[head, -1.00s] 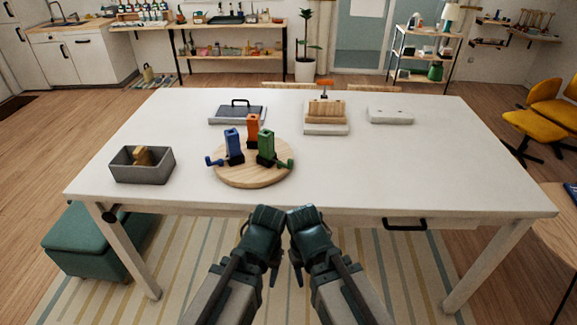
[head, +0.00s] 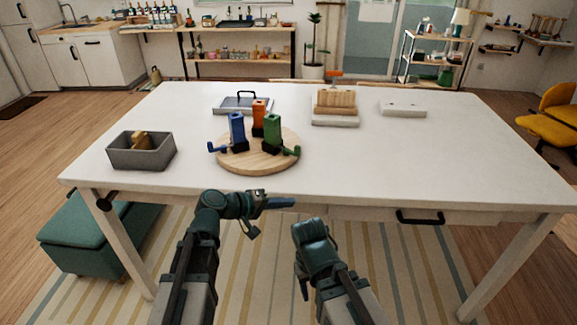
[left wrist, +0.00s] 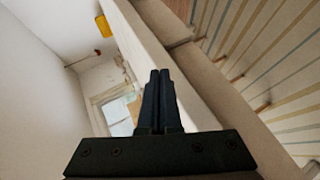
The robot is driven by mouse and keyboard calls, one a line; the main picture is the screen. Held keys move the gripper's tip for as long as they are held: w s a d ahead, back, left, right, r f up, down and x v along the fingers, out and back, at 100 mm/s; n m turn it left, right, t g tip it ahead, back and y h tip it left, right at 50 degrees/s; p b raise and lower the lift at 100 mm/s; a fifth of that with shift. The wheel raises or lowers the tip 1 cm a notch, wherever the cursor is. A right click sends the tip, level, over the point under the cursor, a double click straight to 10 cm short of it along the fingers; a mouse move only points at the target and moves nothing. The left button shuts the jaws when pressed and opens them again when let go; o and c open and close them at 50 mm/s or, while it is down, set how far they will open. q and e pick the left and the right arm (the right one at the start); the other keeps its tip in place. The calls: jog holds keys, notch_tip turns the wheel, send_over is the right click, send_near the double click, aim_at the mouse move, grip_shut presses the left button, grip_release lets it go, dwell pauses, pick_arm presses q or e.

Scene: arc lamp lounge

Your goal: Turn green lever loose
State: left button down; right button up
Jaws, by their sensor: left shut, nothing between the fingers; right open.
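The green lever (head: 293,151) sticks out to the right from the foot of the green upright block (head: 272,132). That block stands on a round wooden board (head: 257,164) on the white table, beside a blue block (head: 237,131) with a blue lever and an orange block (head: 259,113). My left gripper (head: 289,203) is shut and empty, in front of the table's near edge and pointing right, below the board in the picture. Its shut fingers show in the left wrist view (left wrist: 157,100). My right gripper (head: 306,235) is lower, in front of the table; its fingers are hard to make out.
A grey bin (head: 118,155) with a wooden piece in it stands at the table's left. A grey case with a black handle (head: 243,104), a wooden block stand (head: 335,108) and a white slab (head: 402,108) are at the back. The table's right side (head: 450,160) is clear.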

aim_at(288, 149)
pick_arm(q)
jog(key=w+a+r+n+t+b, duration=0.2)
jog(key=w+a+r+n+t, duration=0.2)
jog(key=a, duration=0.5)
jog(key=w+n+t, duration=0.1)
jog(key=w+t, duration=0.1)
jog(key=shift+w+r+n+h+b, duration=0.35)
jog(key=shift+w+n+h, duration=0.05)
jog(key=x, duration=1.4)
